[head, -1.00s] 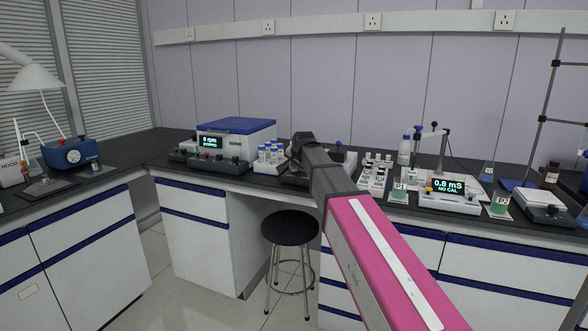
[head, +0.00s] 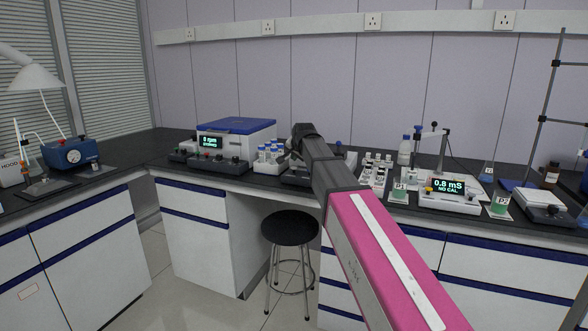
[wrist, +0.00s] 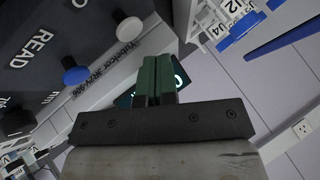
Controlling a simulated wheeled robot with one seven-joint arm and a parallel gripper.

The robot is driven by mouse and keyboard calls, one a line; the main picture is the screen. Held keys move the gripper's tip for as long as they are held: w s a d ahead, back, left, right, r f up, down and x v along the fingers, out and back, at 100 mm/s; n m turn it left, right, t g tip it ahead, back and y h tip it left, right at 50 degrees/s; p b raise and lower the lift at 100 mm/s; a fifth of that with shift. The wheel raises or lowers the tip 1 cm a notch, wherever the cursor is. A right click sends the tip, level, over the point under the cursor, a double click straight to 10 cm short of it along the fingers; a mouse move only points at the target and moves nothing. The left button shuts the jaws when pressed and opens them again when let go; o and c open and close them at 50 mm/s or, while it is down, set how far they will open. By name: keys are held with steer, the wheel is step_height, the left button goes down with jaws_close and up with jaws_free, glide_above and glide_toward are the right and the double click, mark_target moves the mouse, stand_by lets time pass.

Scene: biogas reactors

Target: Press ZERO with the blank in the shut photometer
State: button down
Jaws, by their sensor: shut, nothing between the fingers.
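The photometer's dark panel (wrist: 60,35) fills the upper left of the wrist view. It carries a white button (wrist: 130,28) beside a label of which only a final "O" shows, a blue button (wrist: 75,72) beside READ, and a black knob (wrist: 18,121). My gripper (wrist: 157,66) is shut and empty, its green fingers side by side. In the picture the fingertips lie just below the white button, apart from it; their depth is unclear. The fingers partly cover a lit display (wrist: 125,99). In the head view my arm hides most of the photometer; its lid and the blank cannot be made out.
A blue-lidded centrifuge (head: 237,136) and a rack of blue-capped vials (head: 270,158) stand left of my arm. Several small bottles (head: 375,168) and a meter reading 0.8 mS (head: 448,194) stand to the right. A stool (head: 290,228) is below the bench front.

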mark_target(295, 167)
steer(key=shift+r, duration=2.05)
steer(key=shift+s, duration=0.1)
